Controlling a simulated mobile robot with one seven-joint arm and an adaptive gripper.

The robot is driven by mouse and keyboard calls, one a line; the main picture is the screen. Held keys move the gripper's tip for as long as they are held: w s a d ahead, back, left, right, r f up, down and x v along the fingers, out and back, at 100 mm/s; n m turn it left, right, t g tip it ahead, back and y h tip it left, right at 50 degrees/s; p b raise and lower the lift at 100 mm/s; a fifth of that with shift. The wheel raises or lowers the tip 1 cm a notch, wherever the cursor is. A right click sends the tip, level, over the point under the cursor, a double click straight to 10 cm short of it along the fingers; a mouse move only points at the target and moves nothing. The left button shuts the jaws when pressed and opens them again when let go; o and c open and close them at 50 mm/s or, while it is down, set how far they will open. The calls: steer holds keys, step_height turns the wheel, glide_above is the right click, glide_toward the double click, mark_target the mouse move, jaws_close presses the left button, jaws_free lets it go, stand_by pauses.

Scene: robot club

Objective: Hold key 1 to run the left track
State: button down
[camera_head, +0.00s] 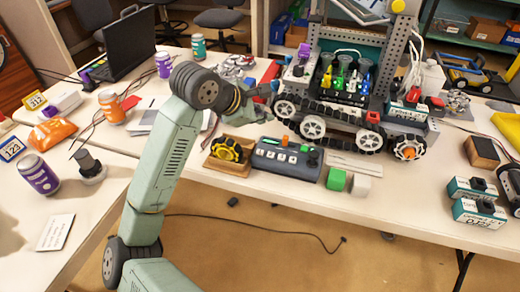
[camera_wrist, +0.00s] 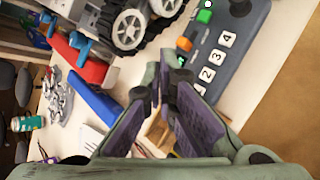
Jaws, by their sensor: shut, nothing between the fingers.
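The dark control box (camera_head: 318,168) lies on the table in front of the tracked robot. In the wrist view its numbered white keys show, with key 1 (camera_wrist: 199,87) nearest my fingers. The box also has an orange knob and a green button. My gripper (camera_head: 268,88) is shut and empty, up and left of the box in the head view, close to the robot's left end. In the wrist view my fingertips (camera_wrist: 166,72) are apart from key 1, to its left. The tracked robot (camera_head: 340,130) stands behind the box, its near track (camera_wrist: 130,30) partly visible.
A wooden tray with a yellow wheel (camera_head: 227,150) sits just left of the box. A red and blue tool (camera_wrist: 90,68) lies near my fingers.

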stand_by(0.3)
steer(key=b, duration=0.2)
glide_above(262, 153)
step_height(262, 153, down, 7)
steer(key=shift+s+f, duration=0.1)
steer(key=shift+f+b, duration=0.85)
steer(key=shift+b, duration=0.5)
steer(key=shift+f+b, duration=0.8)
steer(key=shift+b, duration=0.8)
stand_by(0.8)
steer(key=shift+r, duration=0.15)
stand_by(2.4)
steer(key=shift+r, duration=0.7)
steer(key=shift+r, duration=0.1)
